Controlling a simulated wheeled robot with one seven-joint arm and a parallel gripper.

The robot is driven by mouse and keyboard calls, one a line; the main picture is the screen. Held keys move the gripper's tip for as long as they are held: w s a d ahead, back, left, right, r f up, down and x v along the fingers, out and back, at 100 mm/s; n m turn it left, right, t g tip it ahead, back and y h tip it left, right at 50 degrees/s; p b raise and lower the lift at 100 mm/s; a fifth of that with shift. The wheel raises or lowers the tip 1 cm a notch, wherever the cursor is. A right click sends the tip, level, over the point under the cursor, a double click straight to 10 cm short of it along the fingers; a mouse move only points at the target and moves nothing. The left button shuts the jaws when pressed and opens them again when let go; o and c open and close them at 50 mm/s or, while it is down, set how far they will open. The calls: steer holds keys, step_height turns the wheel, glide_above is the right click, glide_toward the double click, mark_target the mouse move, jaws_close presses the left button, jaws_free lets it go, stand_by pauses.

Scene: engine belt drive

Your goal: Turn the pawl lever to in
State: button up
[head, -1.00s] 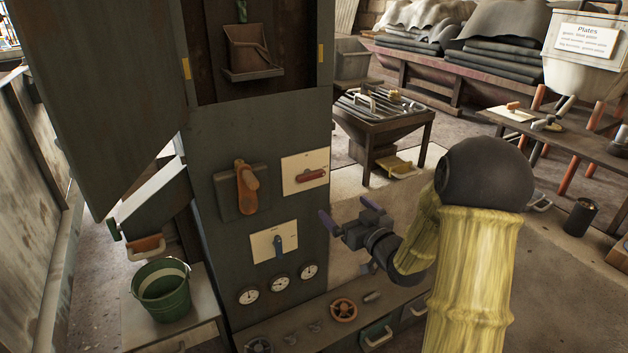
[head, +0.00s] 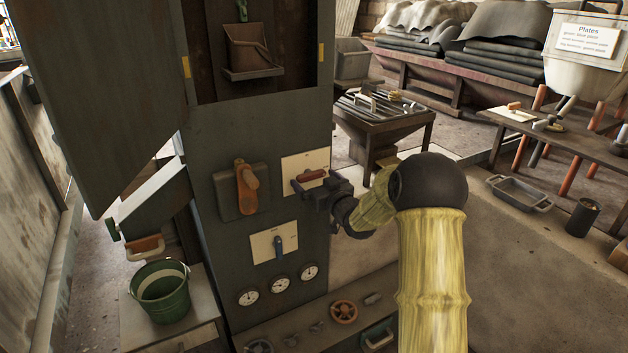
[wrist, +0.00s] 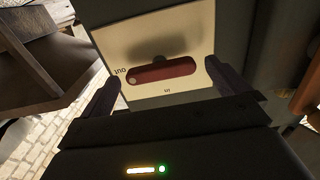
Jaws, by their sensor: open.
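The pawl lever is a dark red handle (head: 312,175) on a cream plate (head: 292,163) at the upper right of the grey cabinet front. In the wrist view the red handle (wrist: 172,70) lies nearly level across the picture. Its end with a pale dot is beside the "OUT" label, and an "IN" label is below it on the plate (wrist: 195,88). My gripper (head: 314,186) is open in front of the plate. In the wrist view its fingers (wrist: 163,79) stand either side of the handle, with no visible contact. The depth gap is hard to judge.
An orange lever (head: 246,190) is left of the plate, and a blue lever (head: 278,245) on another cream plate is below. An open cabinet door (head: 105,110) stands at left.

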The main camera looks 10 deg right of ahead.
steer(key=shift+w+a, duration=0.25)
steer(key=shift+w, duration=0.45)
steer(key=c, duration=0.9)
